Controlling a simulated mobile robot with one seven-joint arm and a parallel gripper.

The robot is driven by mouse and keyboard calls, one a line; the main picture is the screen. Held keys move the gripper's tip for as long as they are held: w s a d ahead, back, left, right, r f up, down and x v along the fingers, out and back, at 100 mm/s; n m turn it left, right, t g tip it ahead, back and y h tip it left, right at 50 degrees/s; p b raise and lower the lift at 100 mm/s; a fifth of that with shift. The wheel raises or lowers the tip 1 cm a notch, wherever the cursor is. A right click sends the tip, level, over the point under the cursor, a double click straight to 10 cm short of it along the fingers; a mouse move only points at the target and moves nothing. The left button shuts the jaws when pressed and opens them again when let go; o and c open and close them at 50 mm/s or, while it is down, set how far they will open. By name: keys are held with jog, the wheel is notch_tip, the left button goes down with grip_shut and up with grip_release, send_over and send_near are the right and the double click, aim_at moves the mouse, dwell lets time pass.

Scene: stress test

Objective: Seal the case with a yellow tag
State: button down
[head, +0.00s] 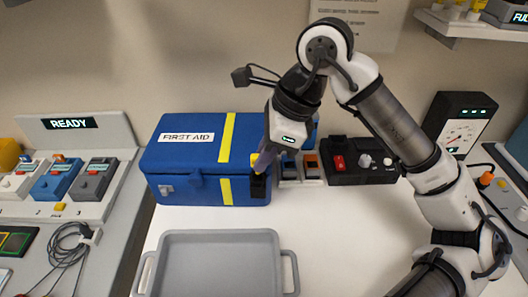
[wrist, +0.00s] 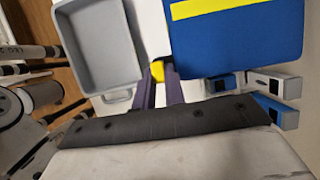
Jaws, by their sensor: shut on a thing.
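The blue first aid case (head: 190,190) stands shut on the white table, with a yellow stripe down its lid and front and a grey latch at its front left. Its blue top with the stripe fills the upper right of the wrist view (wrist: 235,50). My gripper (head: 258,186) is in front of the case's front right part and hides it. In the wrist view my gripper (wrist: 158,76) is shut on a small yellow tag (wrist: 157,69) at its fingertips, beside the case's edge. I cannot tell whether the tag touches the case.
An empty grey tray (head: 215,238) lies in front of the case; it also shows in the wrist view (wrist: 128,78). A black box with a red switch (head: 338,162) stands right of the case. A side bench at left holds several small units.

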jog(key=shift+f+b, duration=1.35)
jog(key=c, duration=1.4)
grip_release()
jog(key=shift+r, duration=0.15)
jog(key=v, duration=1.3)
jog(key=shift+d+r+b, duration=0.1)
jog(key=shift+r+b, duration=0.2)
jog(key=shift+b, duration=0.1)
